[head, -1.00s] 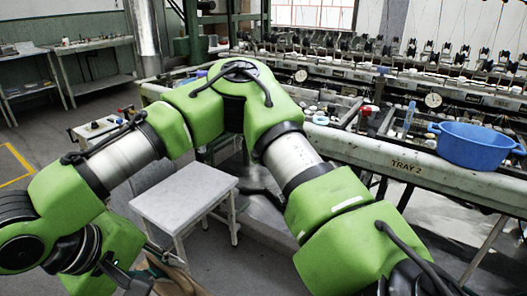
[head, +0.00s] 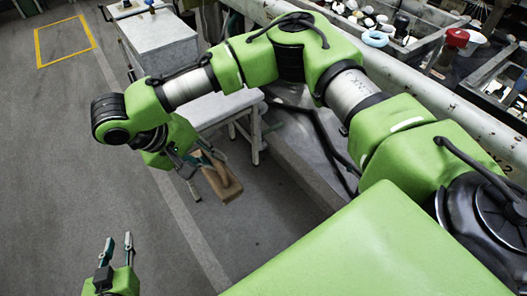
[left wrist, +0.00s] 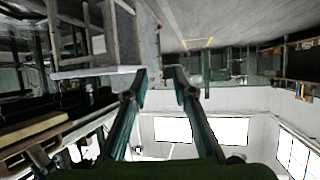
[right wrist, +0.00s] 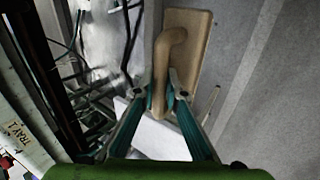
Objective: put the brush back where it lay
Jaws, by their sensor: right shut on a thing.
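The brush is a brown wooden block with a curved handle (head: 222,181). My right gripper (head: 194,161) is shut on it and holds it in the air above the grey floor, beside the small white-topped table. In the right wrist view the brush (right wrist: 191,50) shows its flat back, with the handle between the two fingertips (right wrist: 155,88). My left gripper (head: 118,243) is open and empty at the lower left of the head view, apart from the brush. The left wrist view shows its fingers (left wrist: 156,76) apart with nothing between them.
The small white-topped table (head: 224,108) stands behind my right arm, partly hidden. A grey cabinet (head: 160,48) is beyond it. Floor at left is clear.

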